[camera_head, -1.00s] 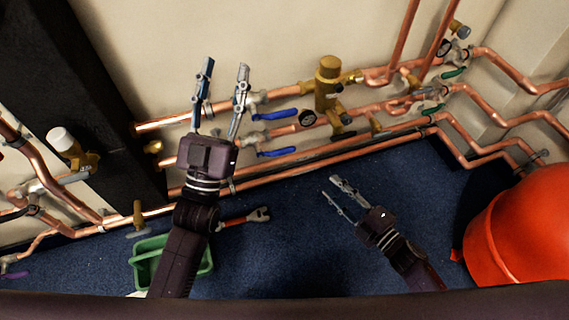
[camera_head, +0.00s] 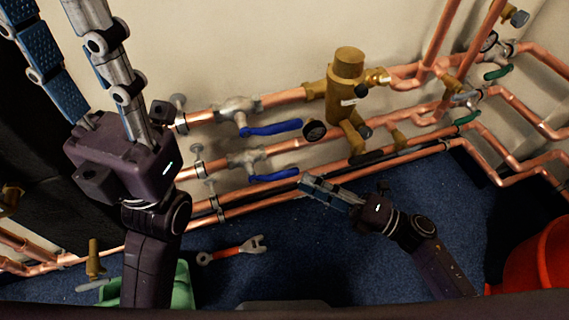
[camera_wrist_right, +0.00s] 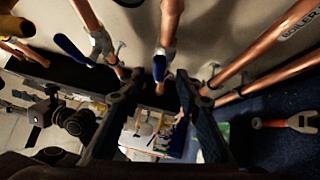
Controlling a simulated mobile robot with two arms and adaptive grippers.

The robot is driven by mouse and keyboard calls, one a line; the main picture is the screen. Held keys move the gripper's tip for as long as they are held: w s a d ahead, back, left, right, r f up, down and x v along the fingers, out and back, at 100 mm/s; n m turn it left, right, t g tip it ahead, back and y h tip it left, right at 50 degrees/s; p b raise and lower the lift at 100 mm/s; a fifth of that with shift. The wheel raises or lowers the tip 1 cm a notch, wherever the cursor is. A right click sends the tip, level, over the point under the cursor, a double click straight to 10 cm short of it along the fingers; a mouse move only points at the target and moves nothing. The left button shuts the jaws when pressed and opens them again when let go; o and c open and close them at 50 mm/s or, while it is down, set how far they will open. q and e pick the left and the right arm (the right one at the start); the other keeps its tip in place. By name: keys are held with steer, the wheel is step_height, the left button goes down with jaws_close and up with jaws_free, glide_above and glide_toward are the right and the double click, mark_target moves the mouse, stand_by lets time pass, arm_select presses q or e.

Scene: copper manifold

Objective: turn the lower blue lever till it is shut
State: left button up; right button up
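The lower blue lever (camera_head: 273,175) sticks out to the right from its valve (camera_head: 247,162) on the lower copper pipe, roughly along the pipe. My right gripper (camera_head: 308,185) is just right of the lever's free end, pointing left at it. In the right wrist view its two fingers (camera_wrist_right: 158,95) are apart with nothing held. A dark blue lever end (camera_wrist_right: 160,67) shows ahead, between them; contact cannot be told. My left gripper (camera_head: 50,15) is large at the upper left, fingers apart and empty, tips near or beyond the top edge.
An upper blue lever (camera_head: 272,128) sits just above, on a parallel pipe. A red-handled wrench (camera_head: 232,250), green container (camera_head: 182,288) and red bucket (camera_head: 540,260) are on the blue floor.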

mark_target(285, 172)
steer(key=b+x, duration=0.1)
steer(key=x, duration=0.6)
steer(key=shift+a, duration=0.1)
steer(key=shift+c, duration=0.4)
jaws_close()
